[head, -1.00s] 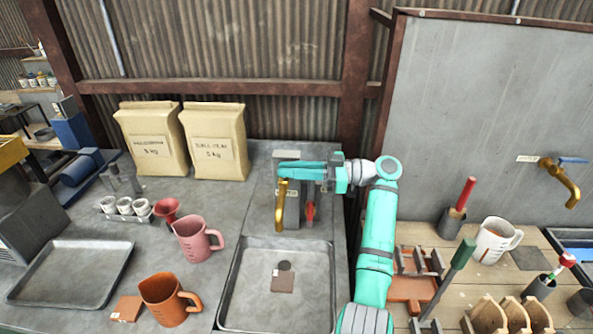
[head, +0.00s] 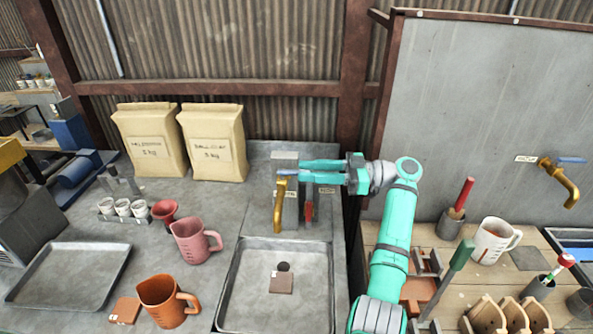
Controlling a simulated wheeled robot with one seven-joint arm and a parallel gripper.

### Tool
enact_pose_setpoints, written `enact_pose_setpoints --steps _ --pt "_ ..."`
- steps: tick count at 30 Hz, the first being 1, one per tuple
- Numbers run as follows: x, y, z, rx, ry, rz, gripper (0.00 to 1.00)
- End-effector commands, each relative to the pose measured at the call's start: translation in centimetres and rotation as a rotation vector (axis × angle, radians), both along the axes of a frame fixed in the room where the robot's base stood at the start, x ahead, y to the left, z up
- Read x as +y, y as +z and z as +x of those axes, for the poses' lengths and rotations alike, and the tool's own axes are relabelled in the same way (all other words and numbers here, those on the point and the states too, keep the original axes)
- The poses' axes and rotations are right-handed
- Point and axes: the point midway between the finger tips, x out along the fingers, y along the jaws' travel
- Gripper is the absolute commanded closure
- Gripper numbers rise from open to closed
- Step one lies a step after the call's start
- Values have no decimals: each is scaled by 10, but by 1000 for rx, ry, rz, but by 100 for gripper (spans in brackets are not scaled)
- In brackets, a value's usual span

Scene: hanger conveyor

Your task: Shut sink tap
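A brass tap (head: 280,204) with a blue lever (head: 287,172) stands on a grey block at the head of a shallow metal basin (head: 240,290). My gripper (head: 304,171) is open, its two teal fingers apart and pointing left. The fingertips are just right of the blue lever or over its end; I cannot tell if they touch it. A second brass tap (head: 570,190) with a blue lever (head: 572,160) is on the grey wall panel at the right, far from my gripper. The small labels by both taps are unreadable.
A red lever (head: 309,209) hangs below my fingers, close to the brass tap. Pink (head: 192,240) and orange (head: 165,300) jugs stand left of the basin. Two paper sacks (head: 215,143) stand behind. A wooden bench (head: 420,240) with tools lies to the right.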

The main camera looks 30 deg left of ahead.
Motion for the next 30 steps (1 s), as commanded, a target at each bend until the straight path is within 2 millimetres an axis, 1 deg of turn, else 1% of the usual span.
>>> enact_pose_setpoints --steps 1,3,6,12,19,27,29,30 --pt "-8 1 6 1 -3 -1 67" --pt "-19 0 12 0 -2 -1 67" --pt "-30 0 19 1 -2 -2 67" --pt "-42 0 26 0 1 -1 67" --pt "-48 0 29 0 -4 -1 67" --pt "-48 0 29 0 -5 -1 67" --pt "-48 2 29 -4 -7 1 67" --pt "-48 7 30 -13 -11 7 67"
